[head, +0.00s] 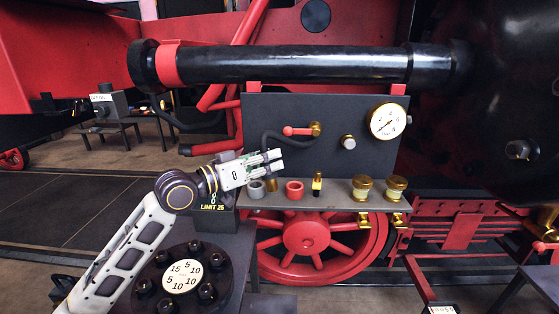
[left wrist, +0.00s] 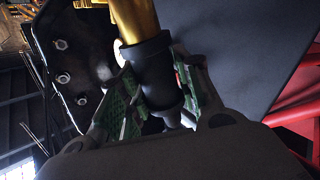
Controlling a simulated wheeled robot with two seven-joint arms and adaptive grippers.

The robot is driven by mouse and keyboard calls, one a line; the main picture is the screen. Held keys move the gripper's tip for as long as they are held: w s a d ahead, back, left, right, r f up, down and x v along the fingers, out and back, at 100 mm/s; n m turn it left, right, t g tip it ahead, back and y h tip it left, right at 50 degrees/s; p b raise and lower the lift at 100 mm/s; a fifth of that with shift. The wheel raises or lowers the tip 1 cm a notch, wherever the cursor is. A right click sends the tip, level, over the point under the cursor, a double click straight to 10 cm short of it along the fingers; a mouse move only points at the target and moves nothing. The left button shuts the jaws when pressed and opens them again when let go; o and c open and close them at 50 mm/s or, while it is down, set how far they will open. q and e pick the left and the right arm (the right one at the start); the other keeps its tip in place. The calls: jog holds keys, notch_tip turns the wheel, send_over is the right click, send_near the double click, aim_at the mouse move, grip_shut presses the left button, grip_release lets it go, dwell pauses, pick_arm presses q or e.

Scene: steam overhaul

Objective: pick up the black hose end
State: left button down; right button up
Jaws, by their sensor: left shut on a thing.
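My left gripper (head: 278,161) is in front of the dark panel, above the left end of its shelf. The black hose (head: 290,137) curves from the brass fitting with the red lever (head: 297,131) down to this gripper. In the left wrist view the left gripper (left wrist: 158,98) is shut on the black hose end (left wrist: 153,72), a dark collar between the green-lined fingers. A brass tube (left wrist: 136,18) meets the collar at its upper end. In the head view the fingers hide most of the hose end. My right gripper is not in view.
The shelf (head: 340,196) bears a grey ring (head: 257,190), a red ring (head: 295,190), a small brass-and-black piece (head: 317,183) and two brass-capped jars (head: 364,188). A gauge (head: 388,121) is on the panel (head: 285,109). A bolted black flange (head: 218,270) stands below my left arm.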

pick_arm(q)
jog(key=b+v, duration=0.2)
jog(key=v, duration=0.8)
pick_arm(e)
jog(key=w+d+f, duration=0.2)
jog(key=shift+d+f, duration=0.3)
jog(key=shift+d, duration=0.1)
pick_arm(q)
jog(key=shift+s+r, duration=0.1)
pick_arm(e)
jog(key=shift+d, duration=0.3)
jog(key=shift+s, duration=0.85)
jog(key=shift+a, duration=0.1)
